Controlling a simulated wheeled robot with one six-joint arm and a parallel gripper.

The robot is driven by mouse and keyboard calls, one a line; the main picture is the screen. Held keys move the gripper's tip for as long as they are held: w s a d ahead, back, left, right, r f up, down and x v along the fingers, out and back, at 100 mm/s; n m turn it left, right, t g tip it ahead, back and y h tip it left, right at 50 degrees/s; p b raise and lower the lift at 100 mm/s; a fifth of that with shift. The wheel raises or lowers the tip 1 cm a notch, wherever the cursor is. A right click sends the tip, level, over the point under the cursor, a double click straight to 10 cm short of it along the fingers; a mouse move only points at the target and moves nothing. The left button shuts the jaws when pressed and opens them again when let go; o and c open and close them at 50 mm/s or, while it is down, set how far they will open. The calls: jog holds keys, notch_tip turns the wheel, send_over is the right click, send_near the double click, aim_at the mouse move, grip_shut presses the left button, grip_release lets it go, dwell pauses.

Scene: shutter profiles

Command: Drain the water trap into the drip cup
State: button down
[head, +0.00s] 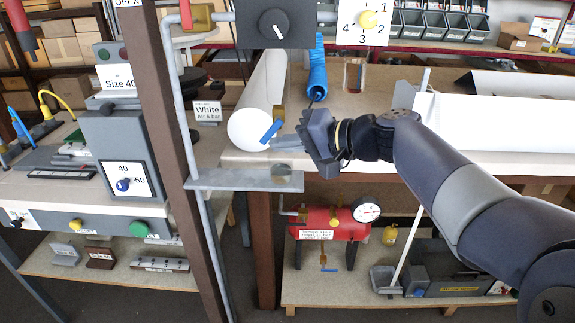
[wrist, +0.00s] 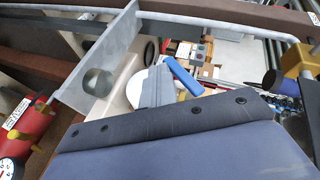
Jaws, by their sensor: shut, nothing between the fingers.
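A blue lever (head: 271,130) sits on a small brass fitting (head: 278,112) by the white roll's end; I cannot tell for certain that this is the water trap's drain. The lever shows in the wrist view (wrist: 183,77), just right of my fingertips. My gripper (head: 280,143) is shut and empty, its tips just below the lever; I cannot tell whether they touch. The gripper also shows in the wrist view (wrist: 157,78). A grey round piece (head: 282,176), perhaps the drip cup, is at the right end of a metal bracket (head: 235,180), below my gripper. Its contents are hidden.
A brown post (head: 168,150) and a grey pipe stand left of my gripper. A white roll (head: 250,130) lies on the table behind it. A blue coiled hose (head: 317,75) is behind. A red tank (head: 335,222) with a gauge stands on the lower shelf.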

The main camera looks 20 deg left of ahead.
jog(key=y+b, duration=0.2)
jog(key=b, duration=0.2)
jog(key=a+m+y+b, duration=0.1)
jog(key=b, duration=0.2)
jog(key=a+m+y+b, duration=0.1)
jog(key=y+b, duration=0.1)
jog(key=b, duration=0.2)
jog(key=shift+s+f+t+y+b, duration=0.25)
jog(key=shift+f+t+y+b, duration=0.05)
jog(key=shift+b, duration=0.05)
jog(key=shift+a+r+b, duration=0.1)
jog(key=shift+r+b, duration=0.05)
jog(key=shift+b, duration=0.25)
jog(key=shift+a+r+b, duration=0.2)
jog(key=shift+b, duration=0.1)
jog(key=shift+f, duration=0.15)
